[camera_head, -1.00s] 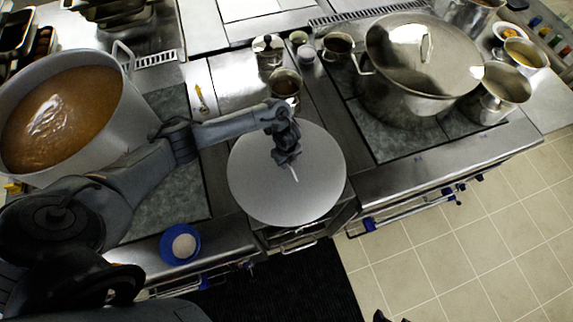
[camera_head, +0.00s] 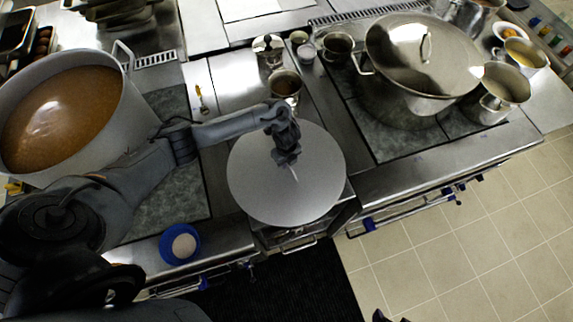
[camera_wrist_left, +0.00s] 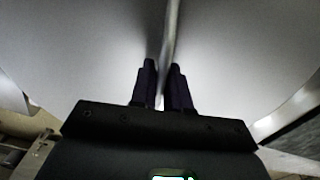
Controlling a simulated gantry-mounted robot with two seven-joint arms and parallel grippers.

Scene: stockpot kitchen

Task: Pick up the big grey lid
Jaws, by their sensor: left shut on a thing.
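The big grey lid (camera_head: 250,190) is a flat round disc over the counter between the two stoves, in the middle of the head view. It fills most of the left wrist view (camera_wrist_left: 70,60). My left gripper (camera_head: 290,162) is above the lid's middle, shut on its thin upright handle (camera_head: 294,173). The handle also shows between the two dark fingers in the left wrist view (camera_wrist_left: 169,50). Whether the lid touches the counter below it is hard to tell. My right gripper is not in view.
A large pot of brown soup (camera_head: 62,112) stands at the left. A lidded stockpot (camera_head: 405,100) stands on the right stove. A small pot (camera_head: 286,86) is just behind the lid. A blue bowl (camera_head: 180,244) with a pale round thing sits near the front edge.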

